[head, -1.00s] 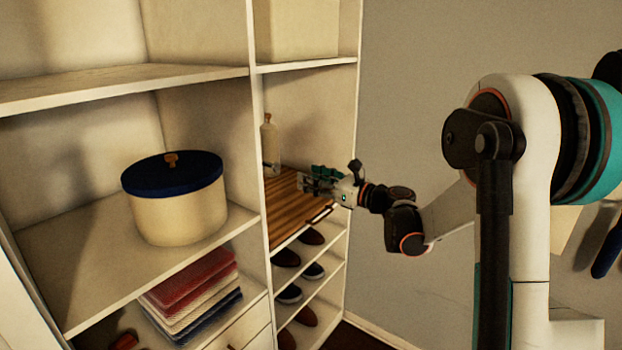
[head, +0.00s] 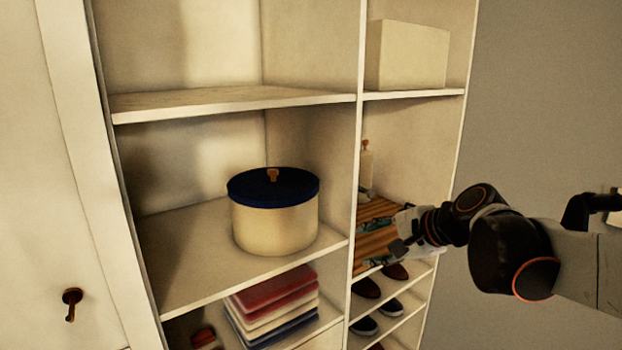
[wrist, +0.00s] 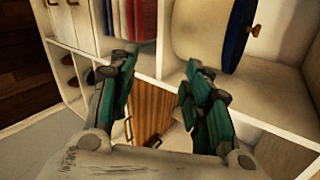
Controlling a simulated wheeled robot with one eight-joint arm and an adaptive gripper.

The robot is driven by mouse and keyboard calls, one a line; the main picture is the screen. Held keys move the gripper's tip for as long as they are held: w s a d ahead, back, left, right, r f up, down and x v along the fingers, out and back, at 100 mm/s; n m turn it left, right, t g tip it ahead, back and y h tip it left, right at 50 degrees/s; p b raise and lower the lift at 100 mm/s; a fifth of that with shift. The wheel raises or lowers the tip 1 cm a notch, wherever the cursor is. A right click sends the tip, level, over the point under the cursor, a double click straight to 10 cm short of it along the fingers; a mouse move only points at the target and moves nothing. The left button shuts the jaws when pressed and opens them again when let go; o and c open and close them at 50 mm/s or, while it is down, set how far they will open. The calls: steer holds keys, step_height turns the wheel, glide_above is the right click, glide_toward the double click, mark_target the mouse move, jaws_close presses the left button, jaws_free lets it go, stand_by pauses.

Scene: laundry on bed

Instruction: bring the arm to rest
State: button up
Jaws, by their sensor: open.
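My gripper (head: 378,245) is in front of the right column of the shelf unit, at the level of the wooden-slatted board (head: 378,209). In the wrist view its two green-padded fingers (wrist: 160,66) are spread apart with nothing between them. The board also shows in the wrist view (wrist: 153,108), behind the gap between the fingers, with dark handles. In the head view my gripper covers part of the board; I cannot tell whether it touches it. My arm reaches in from the right.
A round cream box with a blue lid (head: 275,225) stands on the middle shelf, left of the divider. Folded cloths (head: 275,305) lie below it. A pale bottle (head: 365,168) stands behind the board. Shoes (head: 380,306) fill the lower right shelves. A cream box (head: 407,55) sits top right.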

steer(key=s+d+f+n+h+b, duration=0.1)
steer(key=s+d+f+n+h, duration=0.1)
steer(key=s+f+n, duration=0.2)
steer(key=s+d+f+n+g+h+b, duration=0.1)
steer(key=s+f+n, duration=0.3)
steer(key=s, duration=0.7)
steer(key=s+d+f+n+h+b, duration=0.1)
steer(key=s+d+f+n+h, duration=0.2)
steer(key=s, duration=0.4)
steer(key=shift+s+d+f+n+h, duration=0.35)
steer(key=shift+f+n, duration=0.35)
steer(key=shift+n, duration=0.3)
steer(key=shift+w, duration=0.1)
